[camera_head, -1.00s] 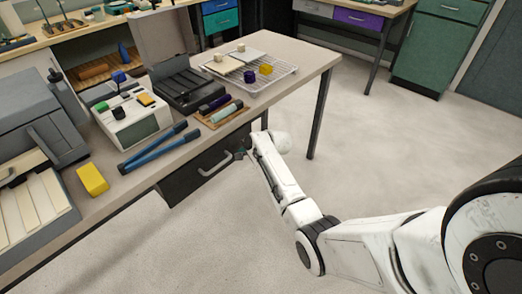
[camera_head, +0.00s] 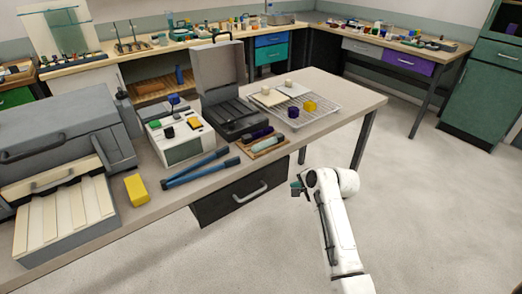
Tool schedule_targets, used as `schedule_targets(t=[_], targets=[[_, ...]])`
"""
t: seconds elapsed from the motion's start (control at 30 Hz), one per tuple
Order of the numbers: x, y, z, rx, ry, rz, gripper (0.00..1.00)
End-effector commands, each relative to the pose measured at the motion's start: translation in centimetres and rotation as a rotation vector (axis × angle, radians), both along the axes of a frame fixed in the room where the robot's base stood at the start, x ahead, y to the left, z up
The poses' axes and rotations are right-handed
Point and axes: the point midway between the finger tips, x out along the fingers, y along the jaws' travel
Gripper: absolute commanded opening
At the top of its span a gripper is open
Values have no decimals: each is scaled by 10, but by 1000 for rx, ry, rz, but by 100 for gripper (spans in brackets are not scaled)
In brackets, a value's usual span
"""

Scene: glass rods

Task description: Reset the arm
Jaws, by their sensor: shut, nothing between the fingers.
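My white arm (camera_head: 335,230) rises from the bottom of the view, right of the table's front edge. My gripper (camera_head: 297,189) is at its upper end, a small dark shape in front of the table, over the open floor and apart from the drawer. Its fingers are small and hard to make out; it looks shut and empty. The dark drawer (camera_head: 240,205) under the table, with its pale handle, is left of my gripper.
The table (camera_head: 345,92) carries an open dark case (camera_head: 235,118), a wire rack (camera_head: 325,110), a rod tray (camera_head: 270,147), blue-handled tools (camera_head: 200,168), a yellow block (camera_head: 137,188) and a white device (camera_head: 180,142). Open floor (camera_head: 430,210) lies to the right.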

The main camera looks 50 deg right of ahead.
Motion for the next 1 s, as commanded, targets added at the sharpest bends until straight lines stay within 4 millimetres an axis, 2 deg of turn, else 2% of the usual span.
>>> schedule_targets(t=[0.17,0.27,0.37,0.47,0.6,0.73,0.83,0.9,1.0], targets=[[0,0,0,0,1,0,0],[0,10,-3,-10,18,29,0],[-3,42,-14,-52,80,134,0],[-14,96,-29,-134,190,330,0],[-53,185,-45,-290,369,709,0],[-108,251,-47,-435,521,1086,0],[-150,282,-42,-527,608,1334,0],[-173,294,-37,-573,651,1468,0],[-195,303,-31,-617,689,1596,0]])
